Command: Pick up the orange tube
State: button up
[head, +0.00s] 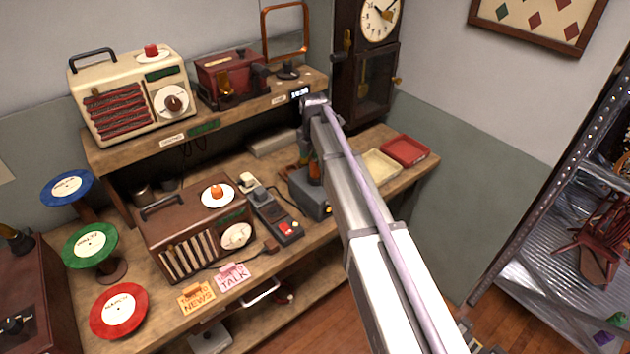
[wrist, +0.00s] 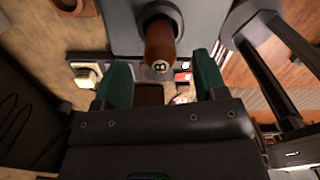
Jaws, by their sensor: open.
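An orange-brown tube (wrist: 160,47) with a "B" on its pale end disc stands in a dark socket on a grey box (wrist: 120,28) in the wrist view. My gripper (wrist: 160,80) is open, its two green fingertips apart. The tube appears just beyond the tips, in line with the gap between them, and nothing is held. In the head view the grey box (head: 306,199) sits on the workbench, and my arm hides much of the gripper and tube there.
A second orange-brown piece (wrist: 72,5) shows at the wrist view's upper left. A brown radio (head: 190,238) and a device with a red button (head: 275,215) stand left of the grey box. A cream tray (head: 381,166) and red tray (head: 404,150) lie to its right.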

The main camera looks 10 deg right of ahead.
aim_at(315, 169)
jog(key=shift+f, duration=0.15)
notch_tip(315, 169, down, 5)
jog(key=b, duration=0.5)
jog(key=shift+f, duration=0.2)
jog(key=shift+r, duration=0.25)
jog(key=c, duration=0.8)
